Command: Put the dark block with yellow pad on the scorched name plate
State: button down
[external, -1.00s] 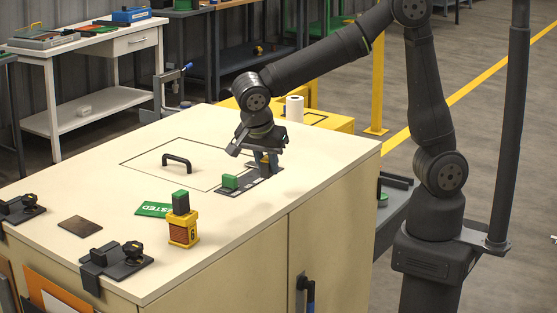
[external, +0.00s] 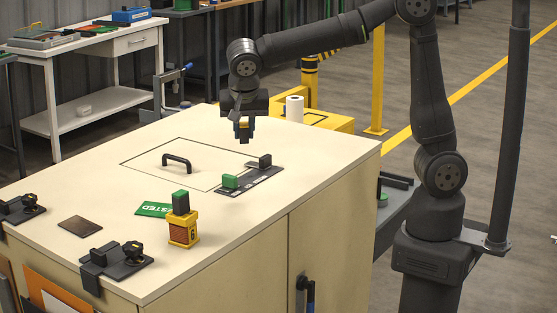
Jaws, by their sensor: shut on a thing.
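My gripper (external: 244,137) points down in the air above the bench top, behind the left end of the dark strip. It is shut on a small block with a yellow part (external: 244,125), which I take to be the dark block with yellow pad; the fingers hide much of it. The held block is clear of the surface. The scorched name plate (external: 80,227) is a flat brown plate lying on the bench top at the left front, with nothing on it. My gripper is well to the right of and behind it.
A yellow stand (external: 184,230) with a green-topped block, a green plate (external: 154,209), a black handle (external: 177,161) and two dark fixtures (external: 124,258) (external: 20,208) occupy the bench top.

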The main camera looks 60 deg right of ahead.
jog(key=w+a+n+t+y, duration=0.2)
jog(key=w+a+n+y, duration=0.2)
jog(key=w+a+n, duration=0.85)
jog(key=n+g+y, duration=0.3)
jog(key=n+y, duration=0.1)
jog(key=n, duration=0.7)
send_over(82, 231)
jog(key=d, duration=0.1)
jog(key=f, duration=0.7)
jog(key=shift+s+d+f, duration=0.2)
jog(key=shift+f, duration=1.95)
jog(key=shift+f, duration=0.15)
jog(key=c, duration=1.3)
grip_release()
